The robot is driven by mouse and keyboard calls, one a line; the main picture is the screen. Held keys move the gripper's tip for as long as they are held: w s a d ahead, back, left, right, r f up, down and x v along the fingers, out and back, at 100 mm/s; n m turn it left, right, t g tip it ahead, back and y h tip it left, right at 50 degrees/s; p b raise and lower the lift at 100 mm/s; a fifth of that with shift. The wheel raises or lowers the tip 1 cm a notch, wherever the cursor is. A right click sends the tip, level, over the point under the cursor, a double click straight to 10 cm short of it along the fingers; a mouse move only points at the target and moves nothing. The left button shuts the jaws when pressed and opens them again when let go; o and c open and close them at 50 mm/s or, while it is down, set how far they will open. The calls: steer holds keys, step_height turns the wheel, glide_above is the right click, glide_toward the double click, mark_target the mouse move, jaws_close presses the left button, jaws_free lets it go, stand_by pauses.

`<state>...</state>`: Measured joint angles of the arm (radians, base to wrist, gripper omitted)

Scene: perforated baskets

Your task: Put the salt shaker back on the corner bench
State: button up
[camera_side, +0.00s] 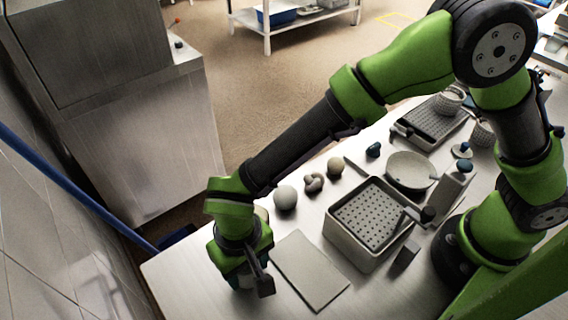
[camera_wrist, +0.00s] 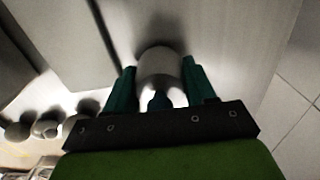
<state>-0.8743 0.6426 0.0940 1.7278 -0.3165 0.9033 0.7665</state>
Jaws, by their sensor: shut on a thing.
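My gripper (camera_side: 245,278) points down over the near-left end of the steel bench (camera_side: 185,272). In the wrist view, its teal fingers (camera_wrist: 158,88) are shut on a pale, rounded salt shaker (camera_wrist: 160,62) with a dark blue part facing the camera. The shaker is mostly hidden by my gripper in the side view. It is low, close to the bench top; I cannot tell whether it touches. A flat grey board (camera_side: 308,272) lies just right of my gripper in the side view.
Round objects, including a pale ball (camera_side: 285,198), lie behind the board. A perforated basket (camera_side: 350,246) stands to the right, with a bowl (camera_side: 411,171) and a tray (camera_side: 405,137) beyond. A tiled wall (camera_side: 60,255) borders the left; bare bench lies around my gripper.

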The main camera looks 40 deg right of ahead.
steer(key=shift+f, duration=0.35)
steer(key=o, duration=1.2)
steer(key=shift+r, duration=0.1)
steer(key=shift+r, duration=3.9)
steer(key=shift+s+d+n, duration=0.25)
steer(key=shift+d+n, duration=0.15)
steer(key=shift+d, duration=0.15)
steer(key=shift+s+d+n, duration=0.2)
steer(key=shift+d+n, duration=0.2)
steer(key=shift+d, duration=0.15)
steer(key=d+r+m+t, duration=0.2)
steer(key=d+r, duration=0.3)
steer(key=d, duration=0.5)
steer(key=s+d+r+m+t+y, duration=0.1)
steer(key=d+r, duration=0.4)
steer(key=d, duration=0.5)
steer(key=d+r+m+t+y, duration=0.1)
steer(key=d+r+t, duration=0.3)
steer(key=d, duration=0.6)
steer(key=shift+s+d+r+m, duration=0.2)
steer(key=shift+d+r+m, duration=0.1)
steer(key=shift+r+m, duration=0.55)
